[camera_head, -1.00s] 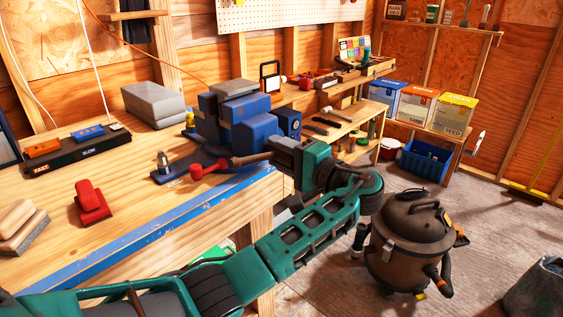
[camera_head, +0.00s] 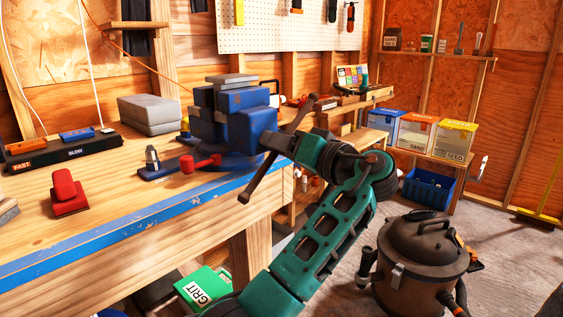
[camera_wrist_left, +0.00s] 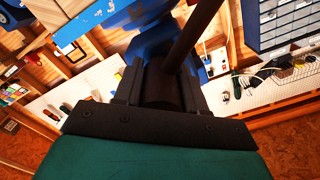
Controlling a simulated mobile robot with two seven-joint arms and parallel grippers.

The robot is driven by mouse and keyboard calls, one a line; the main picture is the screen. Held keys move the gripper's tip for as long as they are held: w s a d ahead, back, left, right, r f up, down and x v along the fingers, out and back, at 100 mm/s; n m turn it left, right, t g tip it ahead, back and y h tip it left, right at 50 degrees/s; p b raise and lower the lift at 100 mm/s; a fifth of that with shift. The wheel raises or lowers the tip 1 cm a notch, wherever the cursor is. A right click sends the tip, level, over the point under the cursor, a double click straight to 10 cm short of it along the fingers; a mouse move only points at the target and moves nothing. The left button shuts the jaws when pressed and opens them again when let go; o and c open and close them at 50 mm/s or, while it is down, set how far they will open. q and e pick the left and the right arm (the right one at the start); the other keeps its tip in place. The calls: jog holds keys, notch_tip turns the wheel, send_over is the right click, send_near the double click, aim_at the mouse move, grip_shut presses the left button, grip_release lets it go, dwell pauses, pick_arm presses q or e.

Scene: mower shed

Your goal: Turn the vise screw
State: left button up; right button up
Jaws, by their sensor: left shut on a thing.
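The blue vise (camera_head: 249,128) stands at the edge of the wooden workbench (camera_head: 120,205). Its dark brown handle bar (camera_head: 258,180) crosses the screw's end and slants from upper right to lower left. My left gripper (camera_head: 287,143) is at the screw's outer end, in front of the vise. In the left wrist view the two dark fingers (camera_wrist_left: 160,88) are shut on the screw head (camera_wrist_left: 159,94), and the bar (camera_wrist_left: 194,38) rises to the upper right. The fingertips are partly hidden in the head view. My right gripper is out of view.
A red-handled tool (camera_head: 201,163) and a small plane-like tool (camera_head: 153,160) lie left of the vise. A red block (camera_head: 67,192) is on the bench. A brown shop vacuum (camera_head: 424,260) stands on the floor at the right. Open floor lies beyond it.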

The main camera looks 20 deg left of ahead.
pick_arm(q)
jog(key=shift+a+f+n+b, duration=0.15)
jog(key=shift+f+n+b, duration=0.15)
jog(key=shift+n+b, duration=0.55)
jog(key=shift+n, duration=0.35)
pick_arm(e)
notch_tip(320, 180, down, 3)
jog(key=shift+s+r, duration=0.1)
pick_arm(q)
jog(key=shift+r+b, duration=0.1)
jog(key=shift+b, duration=0.2)
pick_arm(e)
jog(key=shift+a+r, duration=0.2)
pick_arm(q)
jog(key=o, duration=0.8)
jog(key=shift+a, duration=0.2)
jog(key=shift+o, duration=1.2)
jog(key=shift+d, duration=0.1)
jog(key=shift+r, duration=0.1)
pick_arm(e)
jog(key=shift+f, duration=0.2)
pick_arm(q)
jog(key=shift+d, duration=0.1)
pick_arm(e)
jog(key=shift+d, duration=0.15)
